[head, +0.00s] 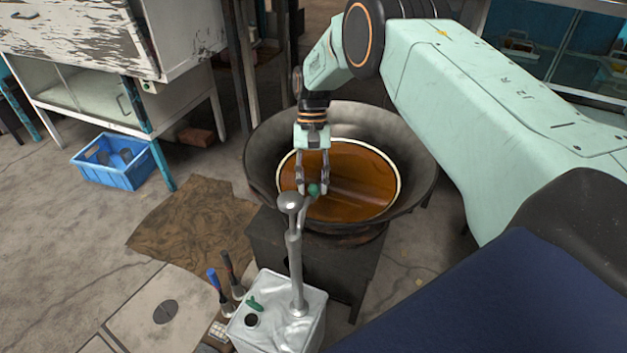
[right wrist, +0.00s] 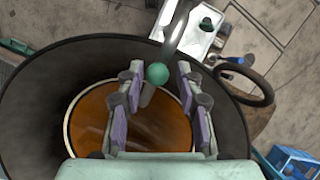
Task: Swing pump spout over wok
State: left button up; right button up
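The wok (head: 262,150) is wide and dark and holds brown liquid (head: 365,180) inside a pale ring. The silver pump (head: 295,265) stands upright on a white metal can (head: 310,322), in front of the wok. Its spout reaches over the wok's near rim, with a green ball (head: 314,189) on it above the liquid. My right gripper (head: 313,186) points down over the wok, its fingers either side of the ball. In the right wrist view the ball (right wrist: 157,74) sits between the parted fingertips, with a gap on its right. My left gripper is not seen.
A dark stand (head: 290,248) carries the wok. A blue crate (head: 115,172) and a brown cloth (head: 190,225) lie on the floor at left. A white cabinet (head: 75,90) stands at the back left.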

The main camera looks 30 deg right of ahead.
jog(key=shift+o, duration=0.7)
jog(key=shift+d, duration=0.1)
jog(key=v, duration=1.2)
jog(key=shift+s, duration=0.1)
